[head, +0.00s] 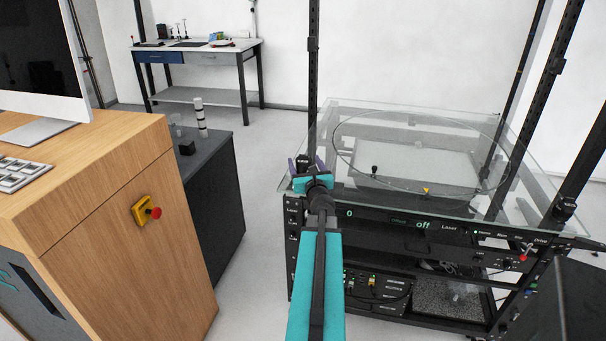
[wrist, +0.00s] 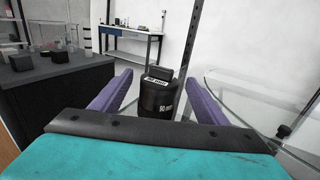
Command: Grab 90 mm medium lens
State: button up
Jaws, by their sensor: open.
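The 90 mm lens (wrist: 158,100) is a black cylinder with white "90 mm" lettering and a white label near its top. In the wrist view it stands upright between the two purple fingers of my gripper (wrist: 160,79), with gaps visible on both sides. My gripper is open. In the head view my gripper (head: 306,164) is at the front left corner of the glass-topped turntable rig (head: 400,205). The lens (head: 303,161) shows there only as a small dark shape. Its base and what it rests on are hidden.
A black rig post (head: 313,75) rises close behind my gripper. A dark cabinet (head: 222,165) at left holds a black-and-white stack (head: 200,117) and a black block (head: 187,147). A wooden desk (head: 110,200) stands nearer. Open floor lies between cabinet and rig.

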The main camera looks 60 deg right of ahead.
jog(key=shift+p+x, duration=0.8)
jog(key=shift+x, duration=1.8)
jog(key=shift+c, duration=0.4)
jog(key=c, duration=1.4)
